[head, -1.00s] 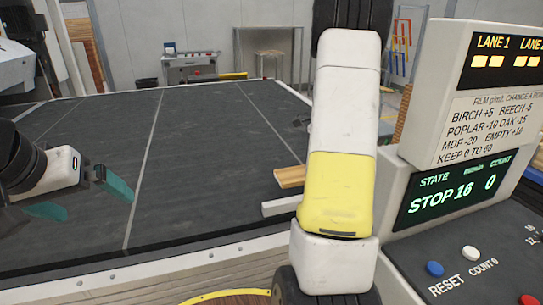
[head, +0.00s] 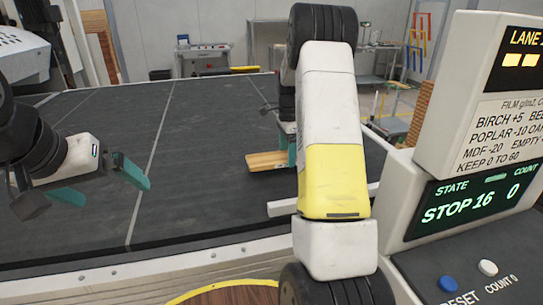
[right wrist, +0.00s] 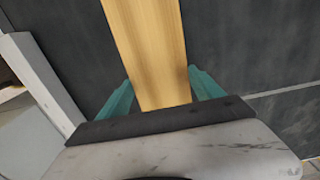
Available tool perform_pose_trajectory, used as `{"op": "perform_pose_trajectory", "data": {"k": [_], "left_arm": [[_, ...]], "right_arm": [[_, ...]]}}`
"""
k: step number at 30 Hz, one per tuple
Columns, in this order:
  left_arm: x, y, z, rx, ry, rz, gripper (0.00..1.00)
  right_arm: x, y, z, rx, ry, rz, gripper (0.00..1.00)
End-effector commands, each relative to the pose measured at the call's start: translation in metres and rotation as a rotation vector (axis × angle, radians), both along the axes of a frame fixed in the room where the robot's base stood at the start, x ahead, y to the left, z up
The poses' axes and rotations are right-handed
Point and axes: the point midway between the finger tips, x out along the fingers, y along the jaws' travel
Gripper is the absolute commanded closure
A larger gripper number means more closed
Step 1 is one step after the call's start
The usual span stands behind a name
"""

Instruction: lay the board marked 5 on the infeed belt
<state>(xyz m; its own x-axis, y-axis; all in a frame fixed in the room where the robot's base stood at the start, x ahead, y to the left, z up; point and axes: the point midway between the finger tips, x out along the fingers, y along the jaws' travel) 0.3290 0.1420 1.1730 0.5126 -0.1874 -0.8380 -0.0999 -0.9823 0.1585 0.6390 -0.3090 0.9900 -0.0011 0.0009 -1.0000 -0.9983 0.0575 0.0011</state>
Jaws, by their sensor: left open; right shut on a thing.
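A light wooden board (head: 266,161) is over the dark infeed belt (head: 205,130), its left end showing beside my right arm. My right gripper (head: 290,152) is mostly hidden behind that arm. In the right wrist view the board (right wrist: 148,45) runs between the two teal fingers of my right gripper (right wrist: 160,92), which is shut on it. No number shows on the board, and I cannot tell whether it touches the belt. My left gripper (head: 105,184) is open and empty over the left part of the belt.
The control console (head: 470,200) reads STOP 16, count 0, and stands at the right. A round wooden top with a yellow rim (head: 225,296) is at the bottom. The belt's middle is clear.

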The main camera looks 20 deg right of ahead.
Motion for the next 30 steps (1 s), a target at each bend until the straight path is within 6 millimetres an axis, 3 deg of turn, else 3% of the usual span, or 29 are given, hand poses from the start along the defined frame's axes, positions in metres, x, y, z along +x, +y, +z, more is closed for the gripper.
{"op": "perform_pose_trajectory", "data": {"k": [10, 20, 21, 24, 30], "left_arm": [[0.0, 0.0, 0.0, 0.0, 0.0, 0.0, 0.0], [0.0, 0.0, 0.0, 0.0, 0.0, 0.0, 0.0], [0.0, 0.0, 0.0, 0.0, 0.0, 0.0, 0.0], [0.0, 0.0, 0.0, 0.0, 0.0, 0.0, 0.0], [0.0, 0.0, 0.0, 0.0, 0.0, 0.0, 0.0]], "right_arm": [[0.001, 0.0, -0.034, -0.001, 0.0, 0.001, 0.78], [0.001, 0.001, -0.037, -0.001, -0.001, 0.001, 0.78], [0.001, 0.001, -0.038, -0.001, 0.0, 0.001, 0.22], [0.001, 0.001, -0.038, -0.001, 0.0, 0.001, 0.02], [0.001, 0.0, -0.038, -0.001, 0.0, 0.001, 0.02]]}}
